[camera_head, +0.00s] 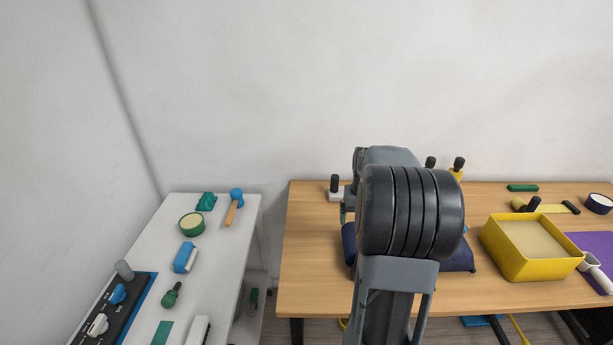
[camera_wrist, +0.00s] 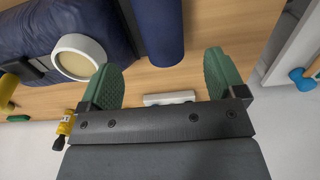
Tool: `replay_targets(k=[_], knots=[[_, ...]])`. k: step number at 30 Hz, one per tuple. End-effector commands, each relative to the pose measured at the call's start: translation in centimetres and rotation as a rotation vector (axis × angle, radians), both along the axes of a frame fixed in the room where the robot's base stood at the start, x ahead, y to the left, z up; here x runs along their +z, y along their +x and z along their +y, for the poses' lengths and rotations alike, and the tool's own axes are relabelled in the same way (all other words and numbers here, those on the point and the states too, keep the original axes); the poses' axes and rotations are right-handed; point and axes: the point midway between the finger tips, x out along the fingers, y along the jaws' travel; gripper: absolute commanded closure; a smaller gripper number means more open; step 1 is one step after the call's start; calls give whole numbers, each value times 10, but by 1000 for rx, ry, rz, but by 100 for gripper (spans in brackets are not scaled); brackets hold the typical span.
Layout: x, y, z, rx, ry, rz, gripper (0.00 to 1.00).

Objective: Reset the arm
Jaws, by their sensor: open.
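My arm rises in the middle of the head view, over the wooden table (camera_head: 310,230), and hides part of the table behind it. In the wrist view my gripper (camera_wrist: 160,80) is open, with its two green finger pads wide apart and nothing between them. A dark blue padded thing (camera_wrist: 60,28) lies on the table just past the fingers. A white round piece with a tan face (camera_wrist: 76,58) is close by the left finger. A white block (camera_wrist: 169,98) shows between the fingers, near the table's edge.
A yellow bin (camera_head: 500,258) stands right of my arm, with a purple mat (camera_head: 597,241) beyond it. A white bench (camera_head: 222,248) at left holds a hammer (camera_head: 232,208), a tape roll (camera_head: 191,223) and a control panel (camera_head: 125,300). A gap separates bench and table. The wall is close behind.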

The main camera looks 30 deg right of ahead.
Motion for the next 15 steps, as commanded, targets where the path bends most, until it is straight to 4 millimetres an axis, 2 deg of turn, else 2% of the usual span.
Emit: replay_targets(k=[6,9,11,15], knots=[[0,1,-1,-18,-5,-7,11],[-13,-12,9,-39,8,10,11],[-11,-19,27,-30,2,1,11],[4,-32,89,62,-33,-57,11]])
